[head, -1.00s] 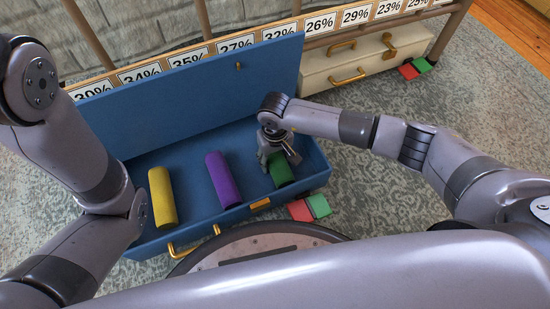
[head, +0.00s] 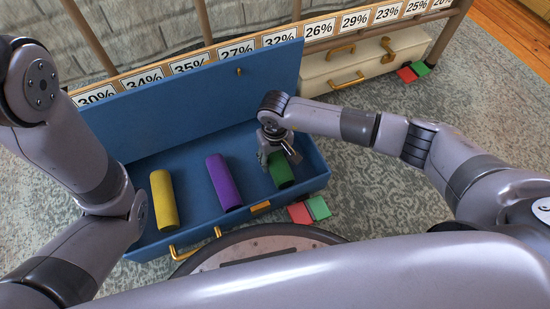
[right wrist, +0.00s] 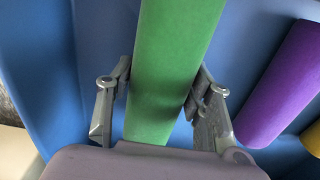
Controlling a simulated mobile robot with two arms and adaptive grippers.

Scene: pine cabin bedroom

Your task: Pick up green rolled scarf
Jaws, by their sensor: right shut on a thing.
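The green rolled scarf (head: 281,171) lies at the right end of the open blue case (head: 316,160). My right gripper (head: 279,156) is over it and shut on it. In the right wrist view the green scarf (right wrist: 172,60) runs between the two fingers of the gripper (right wrist: 155,100), one on each side. I cannot tell whether the scarf is clear of the case floor. My left arm comes in from the left, but its gripper does not show.
A purple roll (head: 223,182) and a yellow roll (head: 163,200) lie in the case to the left. The raised lid (head: 190,105) stands behind. Red (head: 300,212) and green (head: 318,208) patches lie on the rug in front. A cream case (head: 365,62) stands at the back right.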

